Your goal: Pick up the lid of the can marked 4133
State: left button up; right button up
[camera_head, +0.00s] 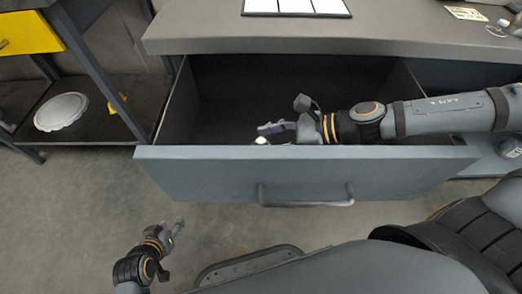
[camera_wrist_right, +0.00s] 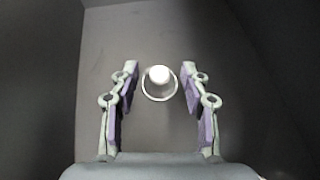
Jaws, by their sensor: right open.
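My right gripper (camera_head: 268,133) reaches into the open drawer (camera_head: 310,170). A small round white thing (camera_wrist_right: 159,76) with a pale ring around it is between its open fingers (camera_wrist_right: 160,100) in the right wrist view, with a gap on both sides. A bit of white (camera_head: 261,140) shows at the fingertips in the head view, partly hidden by the drawer front. I cannot tell whether it is a lid, and no 4133 marking is readable. My left gripper (camera_head: 176,228) hangs low over the floor at the left, apart from everything; its fingers are too small to judge.
The grey worktop (camera_head: 390,35) overhangs the drawer and bears a white panelled sheet (camera_head: 297,6). A pale round disc (camera_head: 61,111) lies on a low shelf at the left, near a yellow piece (camera_head: 117,103). Drawer walls enclose my right gripper.

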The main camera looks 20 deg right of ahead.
jog(key=c, duration=0.9)
